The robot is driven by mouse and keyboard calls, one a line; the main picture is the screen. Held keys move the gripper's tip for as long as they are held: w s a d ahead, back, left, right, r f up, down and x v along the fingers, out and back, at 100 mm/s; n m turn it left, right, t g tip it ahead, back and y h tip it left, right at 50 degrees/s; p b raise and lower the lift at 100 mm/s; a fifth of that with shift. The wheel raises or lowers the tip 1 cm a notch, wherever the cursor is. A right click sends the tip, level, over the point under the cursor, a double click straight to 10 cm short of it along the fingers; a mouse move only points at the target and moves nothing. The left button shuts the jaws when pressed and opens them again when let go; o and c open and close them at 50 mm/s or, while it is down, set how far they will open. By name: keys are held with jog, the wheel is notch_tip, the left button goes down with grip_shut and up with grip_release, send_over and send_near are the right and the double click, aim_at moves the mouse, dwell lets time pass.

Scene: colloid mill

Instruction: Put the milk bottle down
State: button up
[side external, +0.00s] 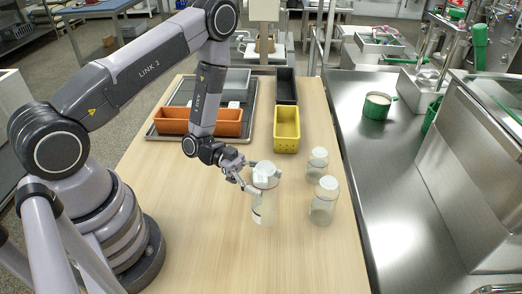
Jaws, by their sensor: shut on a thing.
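A clear bottle with a white cap (264,205) stands upright in my gripper (252,178) over the light wooden table (215,255). The gripper is shut on it near its top, from the left. I cannot tell whether the bottle's base touches the table. Two similar capped bottles, one farther back (317,167) and one nearer (323,203), stand upright just to the right of the held bottle.
A yellow bin (287,130), a black bin (286,86) and an orange bin (228,122) on a dark tray (157,128) stand at the back. A steel counter with a green-and-white pot (376,106) is at right. The table's front is clear.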

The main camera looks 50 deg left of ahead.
aim_at(270, 167)
jog(key=r, duration=0.2)
jog(key=d+r, duration=0.1)
jog(key=r, duration=0.2)
jog(key=shift+w+d, duration=0.15)
jog(key=shift+w, duration=0.05)
jog(key=w+d+f, duration=0.1)
jog(key=d, duration=1.6)
notch_tip(270, 167, down, 8)
jog(key=shift+f, duration=0.15)
jog(key=o, duration=1)
jog(key=shift+f, duration=0.1)
